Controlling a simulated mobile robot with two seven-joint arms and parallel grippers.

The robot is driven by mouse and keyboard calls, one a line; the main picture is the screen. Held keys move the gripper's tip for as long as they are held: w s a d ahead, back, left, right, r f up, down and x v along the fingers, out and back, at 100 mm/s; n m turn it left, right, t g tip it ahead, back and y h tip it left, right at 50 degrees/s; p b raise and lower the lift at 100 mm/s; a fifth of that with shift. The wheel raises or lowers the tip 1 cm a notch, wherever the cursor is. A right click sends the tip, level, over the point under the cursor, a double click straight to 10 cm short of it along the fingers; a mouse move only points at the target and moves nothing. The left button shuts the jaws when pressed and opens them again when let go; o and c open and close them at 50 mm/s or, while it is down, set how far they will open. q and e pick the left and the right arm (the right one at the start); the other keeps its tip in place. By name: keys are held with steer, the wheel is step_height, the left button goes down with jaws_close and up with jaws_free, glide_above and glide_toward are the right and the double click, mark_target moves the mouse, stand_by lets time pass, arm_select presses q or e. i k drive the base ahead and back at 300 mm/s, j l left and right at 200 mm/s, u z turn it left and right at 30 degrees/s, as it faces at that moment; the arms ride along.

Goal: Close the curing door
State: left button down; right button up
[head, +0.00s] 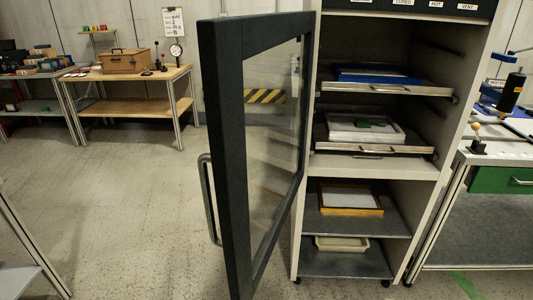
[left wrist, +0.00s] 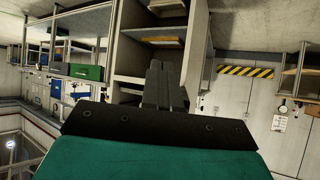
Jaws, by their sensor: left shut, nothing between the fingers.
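The curing door (head: 230,150) is a dark-framed glass door. It stands wide open, swung out toward me from the left side of the curing cabinet (head: 375,167). Its long grey handle (head: 208,200) is on the door's left side. The cabinet's shelves are exposed. My left gripper (left wrist: 165,83) shows in the left wrist view, with its dark fingers together and nothing between them. Part of the cabinet (left wrist: 130,62) appears beyond the fingers in that view, upside down. I cannot make out the door there. Neither gripper shows in the head view.
The cabinet holds a blue tray (head: 375,77), a white tray (head: 365,127), a wooden frame (head: 350,198) and a cream bin (head: 341,243). A bench with a green drawer (head: 500,180) stands close on the right. The floor left of the door is clear.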

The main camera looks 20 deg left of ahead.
mark_target(224, 42)
steer(key=j+z, duration=0.25)
steer(key=j, duration=0.65)
steer(key=i+j, duration=0.1)
steer(key=j, duration=0.15)
steer(key=i+j, duration=0.1)
steer(key=j, duration=0.2)
steer(key=i+j+z, duration=0.1)
steer(key=i+j, duration=0.05)
steer(key=j, duration=0.1)
